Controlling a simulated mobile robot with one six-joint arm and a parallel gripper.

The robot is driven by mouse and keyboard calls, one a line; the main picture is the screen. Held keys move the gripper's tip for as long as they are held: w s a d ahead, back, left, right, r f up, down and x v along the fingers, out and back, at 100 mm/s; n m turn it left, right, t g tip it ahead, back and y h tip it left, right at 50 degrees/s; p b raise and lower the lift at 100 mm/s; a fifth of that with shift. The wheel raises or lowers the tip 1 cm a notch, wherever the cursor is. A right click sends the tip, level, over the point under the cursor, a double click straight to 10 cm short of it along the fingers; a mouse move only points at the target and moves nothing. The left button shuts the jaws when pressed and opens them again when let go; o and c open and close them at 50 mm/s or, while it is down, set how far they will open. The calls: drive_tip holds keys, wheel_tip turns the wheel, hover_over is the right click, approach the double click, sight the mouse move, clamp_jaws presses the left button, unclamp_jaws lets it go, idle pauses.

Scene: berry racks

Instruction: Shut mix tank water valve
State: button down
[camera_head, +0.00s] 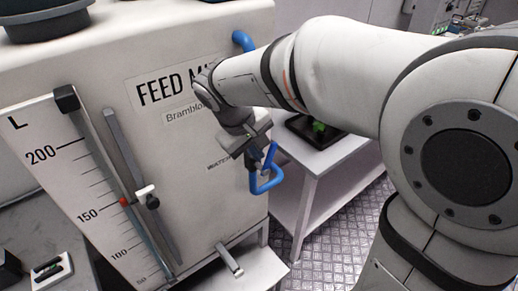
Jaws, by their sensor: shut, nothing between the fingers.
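The mix tank (215,205) is a large white box with a "FEED M…" label, partly covered by my arm. Blue pipework (267,187) bends at its right side, with a slanted blue piece (269,156) above the bend that looks like the valve's lever. My gripper (254,158) is shut and empty, right at this blue piece. I cannot tell whether it touches it. The valve body is mostly hidden behind the gripper, and the lever's exact setting cannot be made out.
A level scale (85,185) in litres with a red mark (124,200) stands on the tank's front. A white table (340,165) with a black tray (300,131) stands behind at right; metal floor shows below.

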drive_tip(key=v, duration=1.2)
drive_tip(key=shift+w+d, duration=0.1)
drive_tip(key=shift+d, duration=0.1)
drive_tip(key=s+d+f+m+y, duration=0.3)
drive_tip(key=s+d+f+m, duration=0.3)
drive_tip(key=s+d+f, duration=0.6)
drive_tip(key=d, duration=0.3)
drive_tip(key=shift+d+f+m+t+y, duration=0.25)
drive_tip(key=shift+f+m+t+y, duration=0.05)
drive_tip(key=shift+f+m+t, duration=0.1)
